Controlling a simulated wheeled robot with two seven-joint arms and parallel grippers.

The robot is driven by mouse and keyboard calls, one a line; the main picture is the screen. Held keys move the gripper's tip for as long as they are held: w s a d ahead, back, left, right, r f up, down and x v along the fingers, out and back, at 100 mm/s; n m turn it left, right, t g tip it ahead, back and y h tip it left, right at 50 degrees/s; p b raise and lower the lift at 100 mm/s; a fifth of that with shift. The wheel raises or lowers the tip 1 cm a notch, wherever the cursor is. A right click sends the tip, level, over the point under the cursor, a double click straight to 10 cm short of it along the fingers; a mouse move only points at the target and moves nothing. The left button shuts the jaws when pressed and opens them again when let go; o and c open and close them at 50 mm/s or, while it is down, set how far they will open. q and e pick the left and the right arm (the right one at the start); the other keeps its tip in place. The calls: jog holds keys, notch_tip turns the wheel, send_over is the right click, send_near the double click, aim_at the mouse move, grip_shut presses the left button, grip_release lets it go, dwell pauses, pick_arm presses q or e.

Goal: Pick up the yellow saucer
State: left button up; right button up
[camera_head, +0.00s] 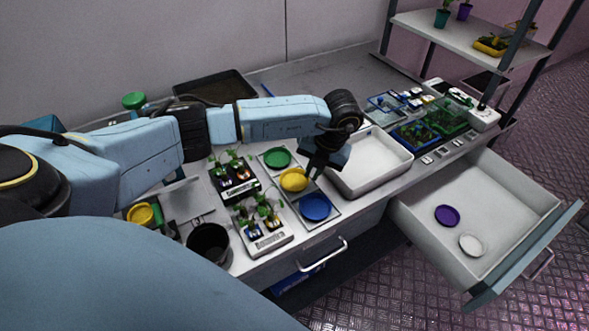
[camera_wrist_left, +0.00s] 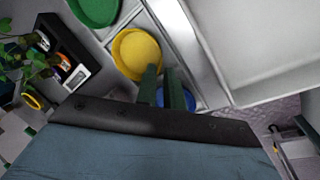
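The yellow saucer (camera_head: 292,180) lies on a grey tray (camera_head: 296,201) between a green saucer (camera_head: 277,157) and a blue saucer (camera_head: 314,207). It also shows in the left wrist view (camera_wrist_left: 136,53). My left gripper (camera_head: 310,172) is just to the right of the yellow saucer, pointing down. In the left wrist view its two dark green fingers (camera_wrist_left: 160,72) stand apart with a gap between them, tips close to the saucer's lower right rim. Nothing is seen held. Whether a finger touches the rim cannot be told. My right gripper is not in view.
A white bin (camera_head: 402,164) stands close to the right of my left gripper. Seedling racks (camera_head: 271,243) are at the left of the saucers. An open drawer (camera_head: 490,175) juts out at the right, holding a purple saucer (camera_head: 447,215) and a white saucer (camera_head: 472,245).

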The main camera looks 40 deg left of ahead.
aim_at(308, 181)
pick_arm(q)
jog(key=x, duration=0.3)
jog(key=shift+f, duration=0.15)
jog(key=shift+c, duration=0.3)
grip_shut()
